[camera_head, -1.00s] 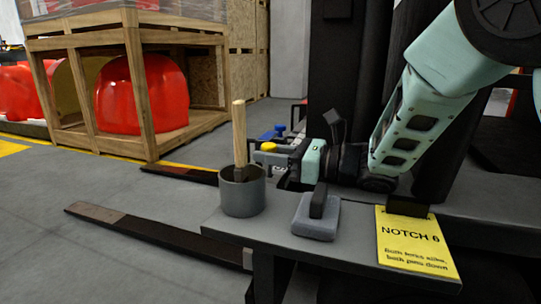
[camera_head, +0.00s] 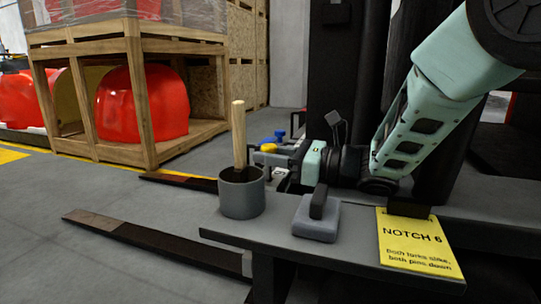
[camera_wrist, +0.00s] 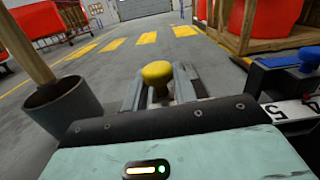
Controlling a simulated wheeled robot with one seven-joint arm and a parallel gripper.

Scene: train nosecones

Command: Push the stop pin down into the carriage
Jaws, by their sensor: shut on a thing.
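A stop pin with a yellow round knob (camera_wrist: 157,75) stands between my fingers in the wrist view. The knob also shows just left of my gripper (camera_head: 270,158) in the head view. My gripper (camera_wrist: 160,88) is shut on this pin, with the knob showing above the grey fingers. The pin's shaft and the carriage part beneath it are hidden by my gripper.
A white numbered strip (camera_wrist: 290,110) lies by the blue pin. Dark forks (camera_head: 150,242) extend left.

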